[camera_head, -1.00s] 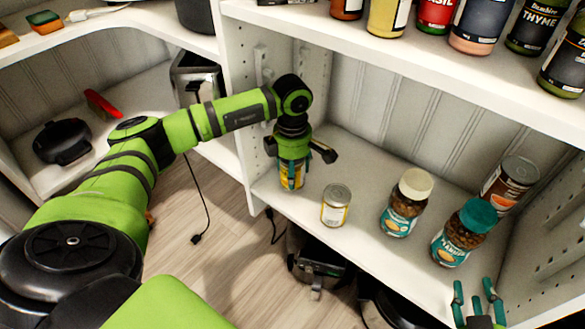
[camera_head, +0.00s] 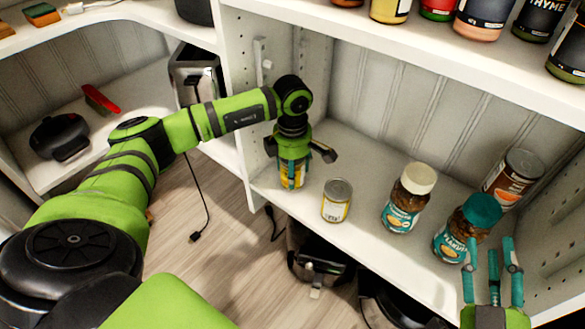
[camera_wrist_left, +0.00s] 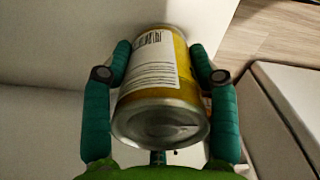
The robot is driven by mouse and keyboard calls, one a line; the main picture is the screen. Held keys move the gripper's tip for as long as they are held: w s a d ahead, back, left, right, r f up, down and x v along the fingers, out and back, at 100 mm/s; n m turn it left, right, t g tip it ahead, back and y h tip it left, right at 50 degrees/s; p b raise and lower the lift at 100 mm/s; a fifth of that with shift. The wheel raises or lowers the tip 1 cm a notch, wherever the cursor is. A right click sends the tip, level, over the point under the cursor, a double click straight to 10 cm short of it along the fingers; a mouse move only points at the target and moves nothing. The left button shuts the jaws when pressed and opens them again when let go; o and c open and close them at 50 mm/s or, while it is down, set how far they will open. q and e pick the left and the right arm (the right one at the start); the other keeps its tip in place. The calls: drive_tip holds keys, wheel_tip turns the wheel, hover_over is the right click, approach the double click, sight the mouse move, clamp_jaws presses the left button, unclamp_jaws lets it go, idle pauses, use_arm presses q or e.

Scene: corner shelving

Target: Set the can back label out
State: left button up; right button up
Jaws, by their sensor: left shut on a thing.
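My left gripper (camera_head: 292,158) is shut on a yellow can (camera_head: 291,180) at the left front of the middle white shelf. I cannot tell whether the can's base rests on the shelf. In the left wrist view the can (camera_wrist_left: 163,95) sits between the teal fingers (camera_wrist_left: 160,85). A white label panel with a barcode and small print faces that camera, with yellow beside it. In the head view the fingers hide most of the can. My right gripper (camera_head: 491,250) is open and empty, in front of the shelf at the lower right.
A similar small can (camera_head: 336,201) stands just right of the held one. Farther right are a cream-lidded jar (camera_head: 408,200), a teal-lidded jar (camera_head: 468,228) and a brown can (camera_head: 513,178). A shelf of spice jars (camera_head: 480,22) is above. The shelf's left side panel (camera_head: 242,110) is close to my left gripper.

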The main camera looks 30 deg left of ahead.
idle(0.4)
use_arm(q)
drive_tip(key=shift+f, duration=0.35)
drive_tip(key=o, duration=1.7)
wheel_tip(320, 180, up, 12)
drive_tip(key=shift+r, duration=0.1)
